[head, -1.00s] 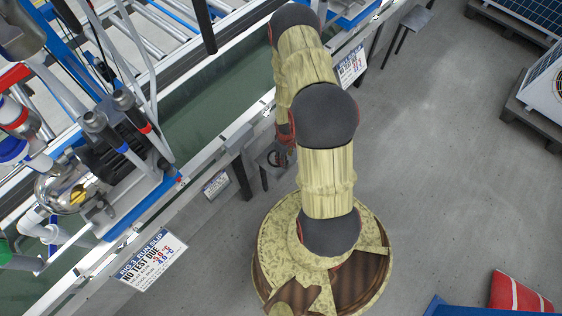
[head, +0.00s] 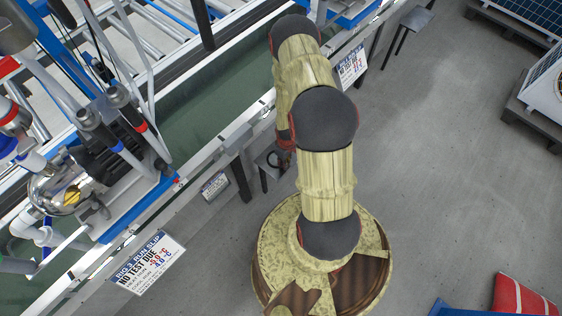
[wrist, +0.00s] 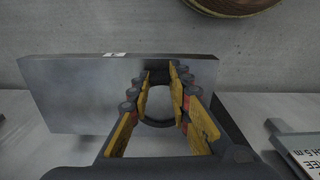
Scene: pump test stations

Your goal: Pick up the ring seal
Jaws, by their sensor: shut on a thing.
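The ring seal is a dark, thin ring. In the wrist view the ring seal (wrist: 157,123) shows between the yellow-padded fingers of my gripper (wrist: 160,80), which is shut on it. A grey metal stand top (wrist: 75,95) lies behind it; I cannot tell if the ring touches it. In the head view my gripper (head: 285,146) is mostly hidden behind my arm. The ring seal (head: 272,160) shows there only as a small dark curve over the stand (head: 265,177).
A stool (head: 408,22) is at the top. A pallet (head: 535,125) and red-and-white item (head: 520,296) are at right. Open floor (head: 430,180) lies right of my arm.

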